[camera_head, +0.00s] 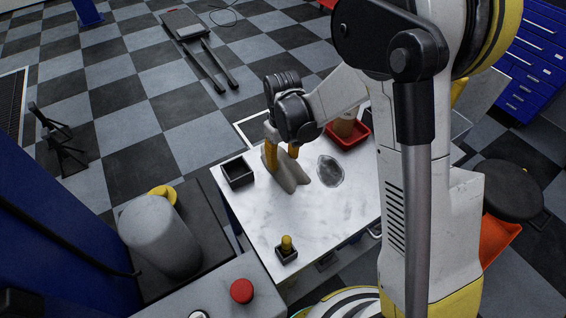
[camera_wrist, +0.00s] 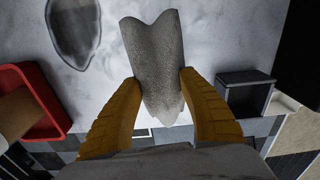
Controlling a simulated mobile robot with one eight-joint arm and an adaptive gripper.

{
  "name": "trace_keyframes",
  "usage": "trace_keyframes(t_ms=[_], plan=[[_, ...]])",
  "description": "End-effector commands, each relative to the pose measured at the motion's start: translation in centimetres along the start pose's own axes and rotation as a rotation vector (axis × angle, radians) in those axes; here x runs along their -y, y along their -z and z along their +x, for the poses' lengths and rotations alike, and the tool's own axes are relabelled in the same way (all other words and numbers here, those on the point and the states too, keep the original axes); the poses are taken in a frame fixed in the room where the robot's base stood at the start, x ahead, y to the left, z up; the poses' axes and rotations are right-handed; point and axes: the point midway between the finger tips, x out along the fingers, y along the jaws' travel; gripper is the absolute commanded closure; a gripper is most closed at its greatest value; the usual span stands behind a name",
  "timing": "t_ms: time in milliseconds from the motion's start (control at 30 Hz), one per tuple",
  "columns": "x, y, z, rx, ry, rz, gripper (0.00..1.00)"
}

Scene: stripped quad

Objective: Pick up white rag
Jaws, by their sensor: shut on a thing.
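The rag (camera_head: 291,176) looks grey-beige in the head view and hangs in folds from my gripper (camera_head: 281,150) over the white tabletop. In the wrist view the rag (camera_wrist: 156,70) is pinched between the two yellow fingers of my gripper (camera_wrist: 158,92). The fingers are shut on it from both sides. Its lower end is close to the tabletop (camera_head: 290,220); I cannot tell whether it still touches.
A black open box (camera_head: 238,172) stands left of the rag. A red tray (camera_head: 350,133) with a brown item is behind right. A dark glassy patch (camera_head: 330,171) lies right of the rag. A small black block with a yellow knob (camera_head: 286,247) sits at the front.

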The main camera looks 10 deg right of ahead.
Motion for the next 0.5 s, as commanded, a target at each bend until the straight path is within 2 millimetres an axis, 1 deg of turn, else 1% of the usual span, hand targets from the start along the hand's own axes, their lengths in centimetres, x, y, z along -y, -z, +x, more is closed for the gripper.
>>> trace_keyframes(t_ms=[133, 200, 267, 367, 467, 500], plan=[[0.0, -0.1, -0.1, 0.001, 0.000, 0.000, 0.83], [0.0, -0.1, -0.6, 0.001, 0.000, 0.000, 0.92], [0.0, -0.1, -1.2, 0.001, 0.000, 0.000, 0.92], [0.0, -0.1, -2.6, 0.001, 0.000, 0.000, 0.93], [0.0, -0.1, -4.7, 0.001, 0.000, 0.000, 0.93], [-0.8, -0.9, -5.0, 0.001, 0.000, 0.004, 0.93]])
